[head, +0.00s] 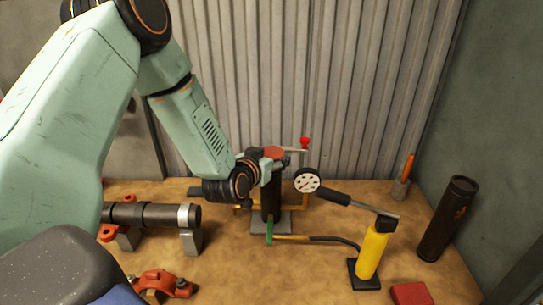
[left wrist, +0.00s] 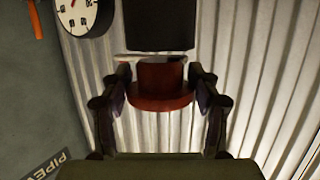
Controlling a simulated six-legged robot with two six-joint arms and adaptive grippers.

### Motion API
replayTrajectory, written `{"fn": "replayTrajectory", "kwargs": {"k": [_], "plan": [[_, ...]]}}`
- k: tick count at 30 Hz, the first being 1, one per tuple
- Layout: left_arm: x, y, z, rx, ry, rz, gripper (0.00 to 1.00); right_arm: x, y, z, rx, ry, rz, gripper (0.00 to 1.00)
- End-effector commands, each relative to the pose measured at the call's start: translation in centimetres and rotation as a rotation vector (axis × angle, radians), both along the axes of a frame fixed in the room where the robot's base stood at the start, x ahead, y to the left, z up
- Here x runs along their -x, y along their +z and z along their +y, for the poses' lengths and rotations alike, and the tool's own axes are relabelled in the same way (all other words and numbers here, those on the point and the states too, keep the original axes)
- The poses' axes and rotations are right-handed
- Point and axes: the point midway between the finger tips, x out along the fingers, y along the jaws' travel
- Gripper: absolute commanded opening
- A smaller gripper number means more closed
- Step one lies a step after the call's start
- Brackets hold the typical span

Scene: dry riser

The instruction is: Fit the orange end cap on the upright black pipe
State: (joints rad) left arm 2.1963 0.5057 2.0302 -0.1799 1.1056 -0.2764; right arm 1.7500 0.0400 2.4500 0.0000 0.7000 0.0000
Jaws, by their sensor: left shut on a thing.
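The orange end cap (head: 274,152) is in my left gripper (head: 277,160), over the upper end of the upright black pipe (head: 271,195). The pipe stands on a grey base plate on the bench. In the left wrist view the cap (left wrist: 160,98) looks red-brown, with a wide flange and a narrower part. My left gripper's fingers (left wrist: 160,82) are closed on its two sides. The black pipe (left wrist: 160,20) with a pale edge shows beyond the narrower part. I cannot tell whether the cap touches the pipe. My right gripper is not in view.
A gauge (head: 307,181) stands close right of the pipe. A yellow pump (head: 371,250) with a lever is farther right, its hose running towards the pipe. A dark tube (head: 447,218) stands at the right. A horizontal pipe (head: 155,216) and red clamps (head: 160,283) lie left.

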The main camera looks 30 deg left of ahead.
Motion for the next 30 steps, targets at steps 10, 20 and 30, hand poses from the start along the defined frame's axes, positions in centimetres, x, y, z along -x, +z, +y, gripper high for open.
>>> {"fn": "replayTrajectory", "kwargs": {"k": [10,20,30], "plan": [[0.0,-0.4,0.0,0.000,0.000,-0.002,0.22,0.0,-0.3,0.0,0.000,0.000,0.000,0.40],[-0.1,-1.1,0.0,-0.001,0.000,-0.002,0.22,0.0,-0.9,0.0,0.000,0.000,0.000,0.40],[-0.1,-1.8,0.0,-0.001,0.000,-0.003,0.22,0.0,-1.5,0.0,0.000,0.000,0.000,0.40]]}}
